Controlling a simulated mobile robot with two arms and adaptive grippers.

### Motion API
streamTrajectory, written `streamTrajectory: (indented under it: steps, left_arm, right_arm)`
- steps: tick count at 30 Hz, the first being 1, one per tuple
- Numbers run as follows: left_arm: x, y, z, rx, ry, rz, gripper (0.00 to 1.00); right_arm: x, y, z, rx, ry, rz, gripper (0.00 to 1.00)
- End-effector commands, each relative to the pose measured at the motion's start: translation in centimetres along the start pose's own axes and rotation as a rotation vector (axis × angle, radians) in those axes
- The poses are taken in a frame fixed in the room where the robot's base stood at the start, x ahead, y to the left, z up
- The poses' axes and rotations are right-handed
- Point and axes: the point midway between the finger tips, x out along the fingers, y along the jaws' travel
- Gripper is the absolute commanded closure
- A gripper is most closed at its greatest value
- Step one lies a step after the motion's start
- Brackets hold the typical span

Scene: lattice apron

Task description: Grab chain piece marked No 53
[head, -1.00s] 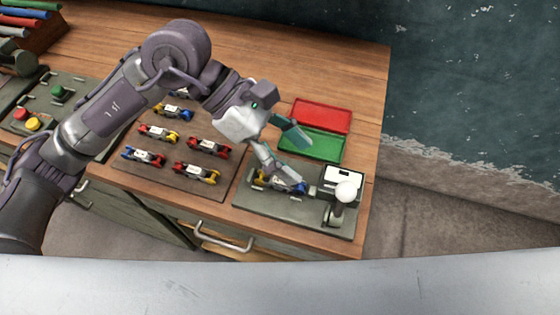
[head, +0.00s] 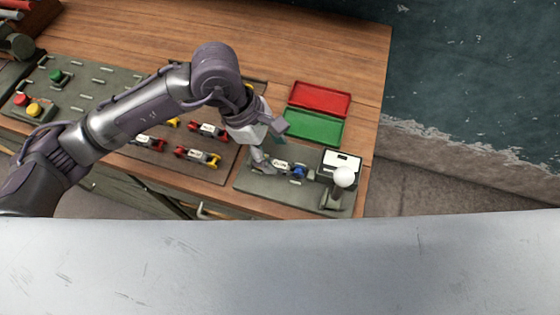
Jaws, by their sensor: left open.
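My left gripper (head: 276,153) is open, its fingers spread, at the left part of the grey fixture (head: 264,186). A chain piece (head: 299,172) with a white label and a blue end lies on this fixture, just beside the lower finger; its left end is partly hidden by the gripper. More chain pieces lie on the dark board to the left: a red one (head: 208,131), a red and yellow one (head: 198,157) and another red one (head: 150,143), with others partly behind my arm. The label numbers are too small to read. My right gripper is not in view.
A red tray (head: 320,98) and a green tray (head: 313,127) lie behind the fixture. A white-knobbed lever (head: 343,177) stands at the fixture's right end. A grey panel with red, yellow and green buttons (head: 35,109) is at left.

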Motion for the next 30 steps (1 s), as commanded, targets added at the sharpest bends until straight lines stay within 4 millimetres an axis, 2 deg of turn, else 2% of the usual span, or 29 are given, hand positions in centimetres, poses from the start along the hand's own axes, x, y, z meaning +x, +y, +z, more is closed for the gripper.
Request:
streamTrajectory:
  steps: [1,4,9,17,27,30]
  left_arm:
    - [0.4,-0.3,0.0,-0.003,0.0,-0.007,0.4]
    - [1.9,-0.6,-0.3,-0.003,-0.001,-0.006,0.4]
    - [3.9,-0.4,-0.3,-0.001,-0.001,-0.003,0.4]
    - [4.2,-0.3,-0.4,0.0,0.0,0.0,0.41]
    - [4.2,-0.3,-0.4,0.0,-0.001,0.0,0.98]
    - [4.1,-0.3,-0.4,0.001,-0.002,0.0,1.0]
  right_arm:
    - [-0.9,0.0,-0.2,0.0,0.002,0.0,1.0]
    - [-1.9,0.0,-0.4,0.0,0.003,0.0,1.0]
    - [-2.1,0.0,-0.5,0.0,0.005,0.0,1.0]
    - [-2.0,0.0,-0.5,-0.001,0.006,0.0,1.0]
    - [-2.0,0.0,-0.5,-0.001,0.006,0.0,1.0]
    - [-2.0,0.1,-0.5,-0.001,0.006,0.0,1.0]
